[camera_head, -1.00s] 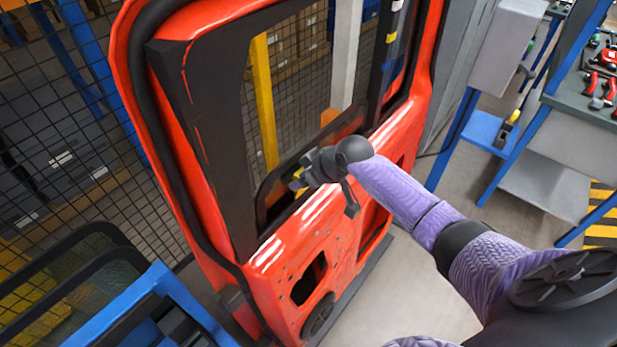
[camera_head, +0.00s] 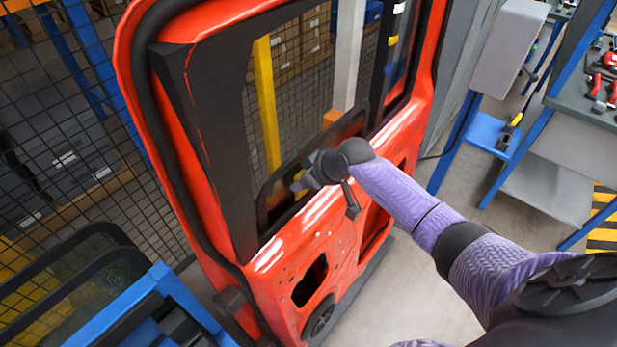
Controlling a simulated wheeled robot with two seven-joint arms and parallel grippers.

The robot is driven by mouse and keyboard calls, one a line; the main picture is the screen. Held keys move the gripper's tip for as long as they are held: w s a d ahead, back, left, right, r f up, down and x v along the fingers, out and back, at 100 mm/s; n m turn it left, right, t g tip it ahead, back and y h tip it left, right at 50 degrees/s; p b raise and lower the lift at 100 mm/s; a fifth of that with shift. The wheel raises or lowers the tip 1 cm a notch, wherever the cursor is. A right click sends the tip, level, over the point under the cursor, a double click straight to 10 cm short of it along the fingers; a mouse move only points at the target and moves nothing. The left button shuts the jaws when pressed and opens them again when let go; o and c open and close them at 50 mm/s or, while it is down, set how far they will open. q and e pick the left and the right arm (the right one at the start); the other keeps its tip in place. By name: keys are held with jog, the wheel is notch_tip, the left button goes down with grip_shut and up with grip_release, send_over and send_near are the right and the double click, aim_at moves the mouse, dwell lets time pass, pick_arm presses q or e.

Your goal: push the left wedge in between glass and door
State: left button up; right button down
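The orange-red door (camera_head: 300,222) stands upright at an angle. A dark-edged glass pane (camera_head: 352,127) sits low in its window opening, above the lower door panel. A small orange piece, which looks like a wedge (camera_head: 331,118), shows at the top edge of the glass. My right gripper (camera_head: 305,178) is at the glass, just above the panel's upper edge. A small yellow piece (camera_head: 298,183) shows at its fingertips. I cannot tell whether this is the left wedge or whether the fingers are shut on it. My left gripper is out of view.
A wire mesh fence (camera_head: 75,140) stands behind the door. A blue-framed cart (camera_head: 165,290) is at the lower left. A workbench with tools (camera_head: 590,125) and a grey cabinet (camera_head: 505,45) stand at the right. Floor between door and bench is clear.

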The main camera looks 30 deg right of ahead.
jog(key=shift+w+a+r, duration=0.15)
jog(key=shift+w+r, duration=0.05)
jog(key=shift+r, duration=0.05)
jog(key=shift+s+f, duration=0.1)
jog(key=shift+f, duration=0.25)
jog(key=shift+s+a+f+b, duration=0.1)
jog(key=shift+s+f+b, duration=0.05)
jog(key=shift+f+b, duration=1.1)
jog(key=shift+f, duration=0.1)
grip_release()
jog(key=shift+w, duration=0.2)
